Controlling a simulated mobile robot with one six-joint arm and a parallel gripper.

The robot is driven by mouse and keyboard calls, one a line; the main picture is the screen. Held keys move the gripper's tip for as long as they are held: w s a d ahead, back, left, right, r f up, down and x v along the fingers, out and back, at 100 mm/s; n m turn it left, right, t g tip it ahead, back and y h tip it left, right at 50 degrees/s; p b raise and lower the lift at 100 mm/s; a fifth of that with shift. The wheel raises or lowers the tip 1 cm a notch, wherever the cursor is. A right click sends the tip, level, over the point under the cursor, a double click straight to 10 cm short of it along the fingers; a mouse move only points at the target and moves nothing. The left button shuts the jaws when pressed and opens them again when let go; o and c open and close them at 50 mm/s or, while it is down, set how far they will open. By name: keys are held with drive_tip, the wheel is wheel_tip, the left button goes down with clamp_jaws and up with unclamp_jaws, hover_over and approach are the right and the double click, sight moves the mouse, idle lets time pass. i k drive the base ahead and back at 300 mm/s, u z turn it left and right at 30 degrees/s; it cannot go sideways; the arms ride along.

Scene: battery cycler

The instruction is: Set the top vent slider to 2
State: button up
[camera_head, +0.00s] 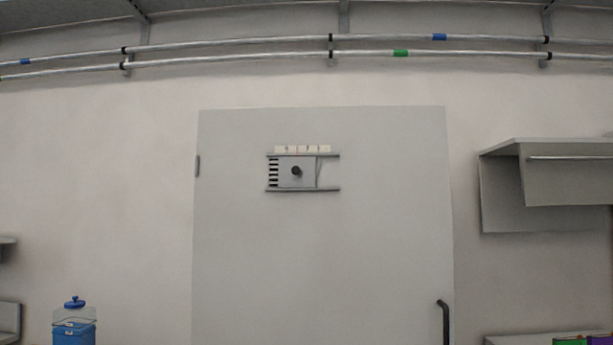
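The vent slider (308,174) is a small grey plate with a dark round knob (296,170), set between two horizontal rails high on a pale grey door (320,260). Dark vent slots (273,173) show at the left end of the rails. The right end of the rails is free of the plate. A row of small white labels (303,149) sits just above the upper rail; their marks are too small to read surely. The knob is below the left part of the label row. My gripper is not in view.
The door has a dark handle (443,320) at lower right and a hinge at left. A grey shelf unit (550,175) juts out at right. A blue water container (74,325) stands at lower left. Pipes (230,47) run along the top.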

sight(294, 171)
drive_tip(key=k, duration=1.2)
drive_tip(key=u, duration=0.8)
drive_tip(key=i, duration=2.1)
drive_tip(key=z, duration=0.75)
drive_tip(key=k, duration=0.9)
drive_tip(key=z, duration=0.2)
drive_tip(key=i, duration=0.5)
drive_tip(key=u, duration=0.1)
